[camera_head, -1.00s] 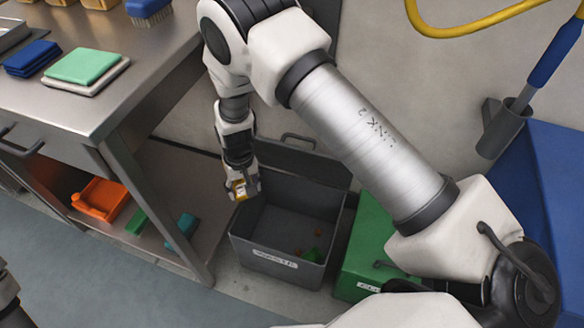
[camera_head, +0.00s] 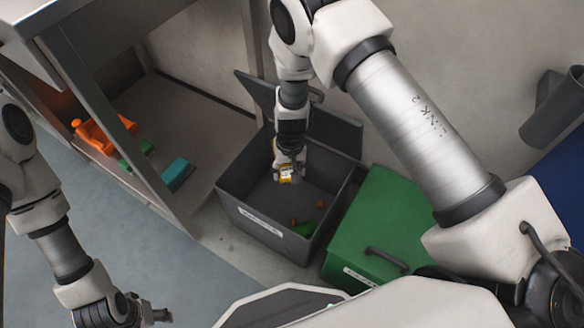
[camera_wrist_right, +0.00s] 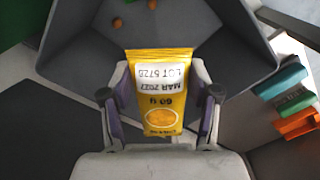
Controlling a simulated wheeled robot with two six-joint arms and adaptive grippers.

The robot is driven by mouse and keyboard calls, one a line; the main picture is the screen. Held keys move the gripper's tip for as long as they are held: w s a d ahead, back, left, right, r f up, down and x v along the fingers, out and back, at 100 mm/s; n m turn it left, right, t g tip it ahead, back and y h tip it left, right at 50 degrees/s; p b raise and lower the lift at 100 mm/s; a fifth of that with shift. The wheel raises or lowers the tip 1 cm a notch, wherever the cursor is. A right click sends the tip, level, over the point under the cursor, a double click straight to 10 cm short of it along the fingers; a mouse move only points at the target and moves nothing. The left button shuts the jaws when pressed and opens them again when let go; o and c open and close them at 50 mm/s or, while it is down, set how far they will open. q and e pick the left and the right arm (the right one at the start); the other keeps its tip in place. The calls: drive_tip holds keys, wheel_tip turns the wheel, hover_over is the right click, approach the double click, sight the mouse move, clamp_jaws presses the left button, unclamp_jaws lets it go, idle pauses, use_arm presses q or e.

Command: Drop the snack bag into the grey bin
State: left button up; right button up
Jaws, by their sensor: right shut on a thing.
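The snack bag (camera_wrist_right: 160,92) is yellow with a white printed label. My right gripper (camera_head: 288,172) is shut on the snack bag (camera_head: 287,177), with one finger on each side of it in the right wrist view (camera_wrist_right: 160,100). The grey bin (camera_head: 262,222) stands open on the floor, its lid tilted back. In the head view the bag shows over the bin's opening; its exact height above the bin floor I cannot tell. My left gripper (camera_head: 158,316) is at the lower left, away from the bin; its jaws are too small to judge.
A few small orange pieces (camera_head: 293,221) and a green one (camera_head: 304,229) lie in the bin. A green closed bin (camera_head: 372,225) stands just right of it. A metal table with a lower shelf (camera_head: 185,110), holding orange and teal items, is at left.

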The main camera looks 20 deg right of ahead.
wheel_tip(320, 180, down, 3)
drive_tip(key=shift+f+b, duration=0.2)
drive_tip(key=shift+b, duration=0.9)
use_arm(q)
wheel_tip(320, 180, down, 3)
drive_tip(key=shift+f, duration=0.15)
use_arm(e)
drive_tip(key=shift+r, duration=0.1)
drive_tip(key=o, duration=1.2)
drive_tip(key=r, duration=1.2)
drive_tip(key=shift+d, duration=0.2)
use_arm(q)
drive_tip(key=shift+a, duration=0.1)
use_arm(e)
drive_tip(key=shift+a, duration=0.1)
